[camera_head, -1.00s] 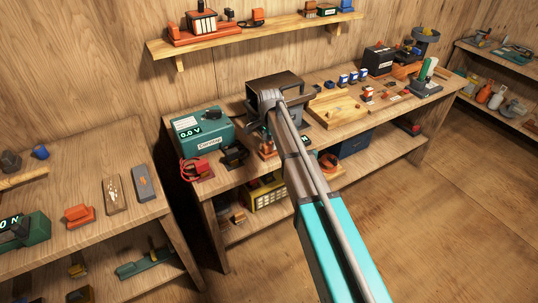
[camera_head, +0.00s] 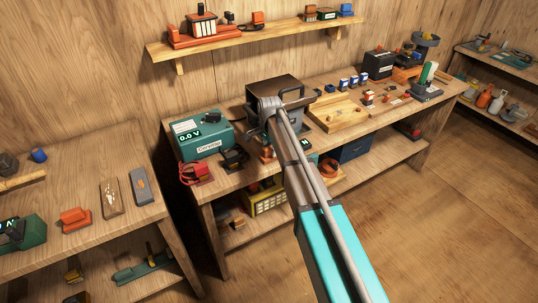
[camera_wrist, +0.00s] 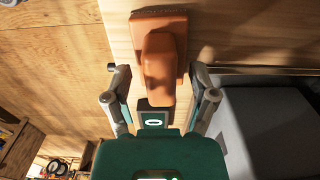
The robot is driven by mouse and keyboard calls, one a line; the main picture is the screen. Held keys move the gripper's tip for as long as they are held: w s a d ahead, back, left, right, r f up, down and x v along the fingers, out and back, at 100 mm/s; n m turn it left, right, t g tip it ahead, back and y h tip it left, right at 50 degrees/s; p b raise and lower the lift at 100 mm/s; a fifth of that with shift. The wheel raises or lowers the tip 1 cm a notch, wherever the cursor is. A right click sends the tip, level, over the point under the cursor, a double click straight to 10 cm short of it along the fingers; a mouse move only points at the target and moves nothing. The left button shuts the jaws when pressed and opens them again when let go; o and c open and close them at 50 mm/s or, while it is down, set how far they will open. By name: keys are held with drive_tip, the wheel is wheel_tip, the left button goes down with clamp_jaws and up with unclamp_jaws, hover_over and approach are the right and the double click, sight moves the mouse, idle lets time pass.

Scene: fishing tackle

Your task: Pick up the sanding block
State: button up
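In the wrist view, an orange-brown block with a raised grip (camera_wrist: 162,68) lies on a light wooden surface near the top middle; it looks like the sanding block. My gripper (camera_wrist: 163,84) has its two grey fingers spread wide, on either side of the grip's lower end in the picture. I cannot tell whether they are level with it or above it, and no contact shows. In the head view my gripper (camera_head: 300,101) is in front of the dark grey box on the middle bench, and my arm hides much of the bench below it.
A dark green body (camera_wrist: 150,155) with a small label fills the bottom of the wrist view. A grey box (camera_wrist: 275,135) stands close at right. In the head view, a teal meter (camera_head: 205,134) is left of my gripper and a wooden board (camera_head: 336,110) right.

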clamp_jaws()
drive_tip(key=shift+r, duration=0.1)
idle(0.3)
drive_tip(key=shift+r+p, duration=0.9)
drive_tip(key=shift+p, duration=0.15)
drive_tip(key=s+d+r+p, duration=0.2)
drive_tip(key=s+r+p, duration=0.3)
drive_tip(key=s, duration=0.1)
drive_tip(key=s+d+r+p, duration=0.2)
drive_tip(key=s+r+p, duration=0.4)
drive_tip(key=s, duration=0.1)
drive_tip(key=shift+d, duration=0.35)
drive_tip(key=shift+s, duration=0.1)
